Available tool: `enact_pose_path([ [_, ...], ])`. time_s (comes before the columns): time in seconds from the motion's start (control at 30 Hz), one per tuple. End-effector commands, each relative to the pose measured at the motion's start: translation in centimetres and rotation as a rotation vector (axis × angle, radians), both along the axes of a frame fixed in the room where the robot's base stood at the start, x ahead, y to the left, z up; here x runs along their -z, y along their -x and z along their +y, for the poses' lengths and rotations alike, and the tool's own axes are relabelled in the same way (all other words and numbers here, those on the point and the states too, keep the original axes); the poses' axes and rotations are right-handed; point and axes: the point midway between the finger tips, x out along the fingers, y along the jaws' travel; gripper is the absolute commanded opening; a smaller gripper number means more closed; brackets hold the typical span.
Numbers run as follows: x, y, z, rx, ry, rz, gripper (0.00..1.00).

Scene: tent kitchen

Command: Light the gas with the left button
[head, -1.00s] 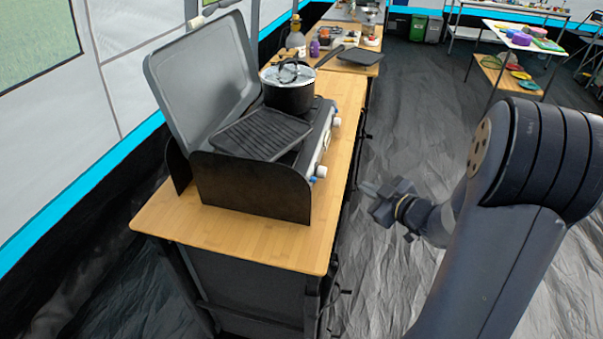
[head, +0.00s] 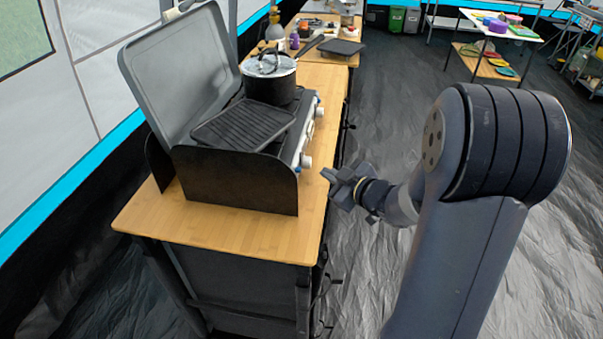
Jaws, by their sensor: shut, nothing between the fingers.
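The gas stove stands on the wooden table with its grey lid (head: 180,68) raised. Its front panel (head: 304,132) faces right. A white knob (head: 305,161) sits at the near end of the panel, with a small blue spot, seemingly a button (head: 296,169), beside it. Another white knob (head: 320,112) sits at the far end. My gripper (head: 327,174) is shut and empty. It points left towards the near knob, a short way to its right in the picture. Whether the tips touch anything cannot be told, but a gap seems to show.
A black grill plate (head: 243,125) and a lidded pot (head: 271,80) sit on the stove. A dark windshield panel (head: 240,182) closes its near end. The table's bare wooden edge (head: 215,235) lies in front. The floor (head: 395,110) to the right is open.

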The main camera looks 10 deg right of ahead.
Motion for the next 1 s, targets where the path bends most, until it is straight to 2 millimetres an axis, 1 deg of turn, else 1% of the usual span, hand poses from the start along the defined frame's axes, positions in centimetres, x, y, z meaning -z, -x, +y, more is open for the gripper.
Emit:
enact_pose_path([
  [0.03,0.2,-0.2,0.8,-0.005,0.0,-0.001,0.0],
  [0.1,0.1,-0.5,1.4,-0.003,0.0,-0.001,0.0],
  [0.3,0.0,-0.8,2.7,-0.002,0.0,-0.001,0.0],
  [1.0,0.0,-0.9,2.9,0.0,-0.001,0.0,0.0],
])
